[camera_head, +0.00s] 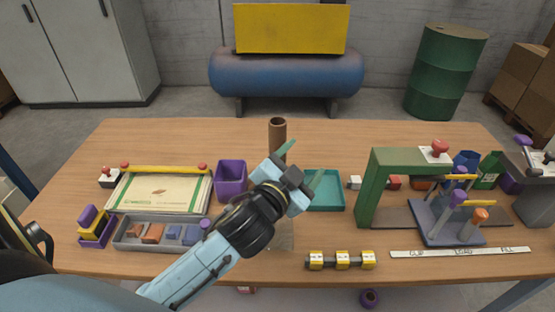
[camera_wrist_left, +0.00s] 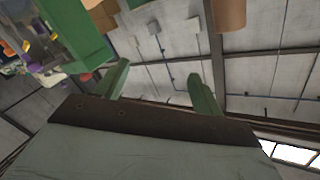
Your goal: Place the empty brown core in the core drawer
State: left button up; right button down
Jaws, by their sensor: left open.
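The brown core (camera_head: 277,136) is a hollow tube standing upright near the middle of the table, behind my left gripper. A brown cylinder at the top of the left wrist view (camera_wrist_left: 230,13) looks like the same core. My left gripper (camera_head: 301,164) is open, its two green fingers apart with nothing between them. They also show in the left wrist view (camera_wrist_left: 161,84), apart from the brown cylinder. I cannot tell which thing is the core drawer. A teal tray (camera_head: 343,206) lies just right of my gripper. My right gripper is not in view.
A purple bin (camera_head: 230,187), a stack of sacks (camera_head: 146,198) and a grey parts tray (camera_head: 124,241) are at left. The table behind the teal tray is clear.

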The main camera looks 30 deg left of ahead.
pick_arm(q)
jog(key=w+d+r+m+t+h, duration=0.3)
jog(key=d+r+m+t+h, duration=0.15)
jog(key=r+m+h, duration=0.45)
jog(key=d+r+m+g+h, duration=0.6)
jog(key=d+m+g+h, duration=0.4)
jog(key=m, duration=0.6)
jog(key=m+g+y, duration=0.5)
jog(key=g+y, duration=0.4)
jog(key=y, duration=0.9)
send_over(278, 129)
jog(key=s, duration=0.1)
notch_tip(278, 129, down, 5)
jog(key=shift+a+p+x, duration=0.2)
jog(key=shift+a+x, duration=0.1)
jog(key=shift+x, duration=1.9)
jog(key=shift+a+p+x, duration=0.2)
jog(key=shift+a+x, duration=0.1)
jog(key=shift+x, duration=1.95)
jog(key=shift+a+p+x, duration=0.2)
jog(key=shift+a+x, duration=0.15)
jog(key=shift+x, duration=1.85)
jog(key=shift+w, duration=0.1)
